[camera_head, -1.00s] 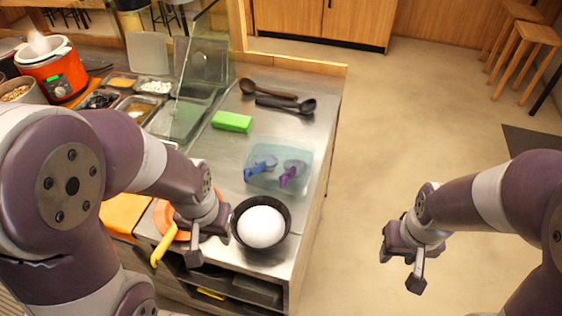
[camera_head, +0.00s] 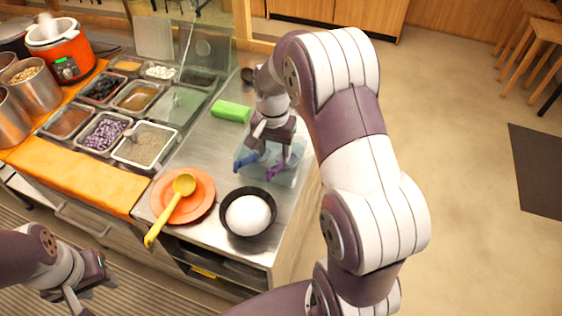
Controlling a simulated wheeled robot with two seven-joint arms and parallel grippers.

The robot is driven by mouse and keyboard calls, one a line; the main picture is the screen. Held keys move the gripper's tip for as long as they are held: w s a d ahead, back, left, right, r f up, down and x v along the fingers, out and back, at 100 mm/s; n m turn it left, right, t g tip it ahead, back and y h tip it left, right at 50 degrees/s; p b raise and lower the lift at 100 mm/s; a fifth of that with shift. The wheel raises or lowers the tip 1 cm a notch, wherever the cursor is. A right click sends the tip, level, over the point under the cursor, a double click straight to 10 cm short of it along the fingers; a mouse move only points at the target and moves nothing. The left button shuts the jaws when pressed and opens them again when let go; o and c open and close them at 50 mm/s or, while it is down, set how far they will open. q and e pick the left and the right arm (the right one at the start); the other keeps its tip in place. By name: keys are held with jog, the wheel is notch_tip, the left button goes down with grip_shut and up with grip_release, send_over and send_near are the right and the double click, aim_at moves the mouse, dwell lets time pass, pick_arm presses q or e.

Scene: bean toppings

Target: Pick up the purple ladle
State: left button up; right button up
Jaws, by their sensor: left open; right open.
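The purple ladle (camera_head: 276,171) rests in a clear shallow container (camera_head: 291,181) on the steel counter, beside a blue ladle (camera_head: 245,161). My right gripper (camera_head: 271,147) is open just above the container, close over the purple ladle. It hides part of both ladles, and I cannot tell whether it touches the purple one. My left gripper (camera_head: 88,286) is open and empty at the lower left, away from the counter.
A black bowl with a white ball-shaped mound (camera_head: 248,215) stands in front of the container. A yellow ladle (camera_head: 180,190) lies on an orange plate (camera_head: 205,190). A green block (camera_head: 231,111) lies behind, and topping trays (camera_head: 103,133) stand at left.

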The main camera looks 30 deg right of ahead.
aim_at(276, 166)
jog(key=f, duration=0.2)
jog(key=f+p, duration=0.1)
jog(key=f, duration=0.3)
jog(key=shift+s+d+f, duration=0.15)
jog(key=shift+s+d, duration=0.05)
jog(key=shift+s, duration=0.05)
jog(key=shift+w+f, duration=0.1)
jog(key=shift+f, duration=0.15)
grip_shut()
jog(key=shift+r, duration=0.15)
